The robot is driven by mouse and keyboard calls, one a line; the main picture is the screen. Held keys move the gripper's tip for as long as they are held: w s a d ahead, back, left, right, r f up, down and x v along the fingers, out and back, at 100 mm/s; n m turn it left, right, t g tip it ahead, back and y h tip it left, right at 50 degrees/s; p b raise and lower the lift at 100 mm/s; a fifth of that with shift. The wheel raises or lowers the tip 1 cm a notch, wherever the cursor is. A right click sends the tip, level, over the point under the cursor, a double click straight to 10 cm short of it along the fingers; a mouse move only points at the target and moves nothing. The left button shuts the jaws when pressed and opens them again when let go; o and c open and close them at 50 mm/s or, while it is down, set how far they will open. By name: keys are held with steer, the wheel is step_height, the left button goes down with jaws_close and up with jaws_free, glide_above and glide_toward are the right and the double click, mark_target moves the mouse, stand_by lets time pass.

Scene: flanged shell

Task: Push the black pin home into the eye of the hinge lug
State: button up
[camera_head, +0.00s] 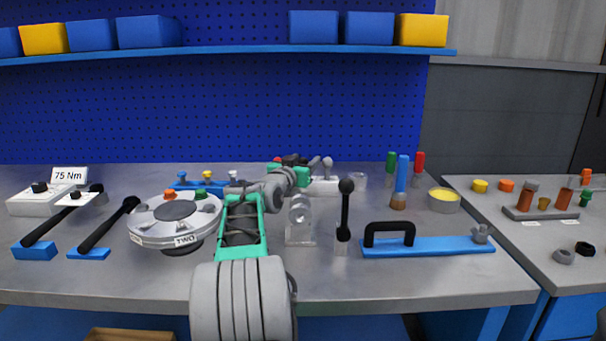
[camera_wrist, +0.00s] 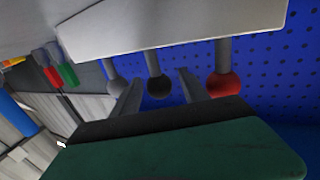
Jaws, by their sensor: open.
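Three ball-headed pins, grey (camera_wrist: 115,88), black (camera_wrist: 158,88) and red (camera_wrist: 223,86), stick out of a pale block (camera_wrist: 170,25) in the wrist view, which looks upside down. My gripper (camera_wrist: 159,76) is open, its two fingers on either side of the black pin's ball; I cannot tell whether they touch it. In the head view my gripper (camera_head: 290,172) is over the pale block (camera_head: 324,186) at the back of the bench, partly hiding the pins. A grey upright piece with a round part (camera_head: 300,210), perhaps the hinge lug, stands nearer, right of my forearm; its eye is unclear.
The round flanged shell (camera_head: 150,225) is left of my arm. A black ball-topped lever (camera_head: 344,212) stands to the right. A blue bar with a black handle (camera_head: 430,246), a blue upright (camera_head: 402,175) and a yellow-filled tin (camera_head: 443,200) are further right. The bench front (camera_head: 400,285) is clear.

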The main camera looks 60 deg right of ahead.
steer(key=shift+w+d, duration=0.1)
steer(key=shift+d, duration=1)
steer(key=shift+c, duration=0.4)
jaws_close()
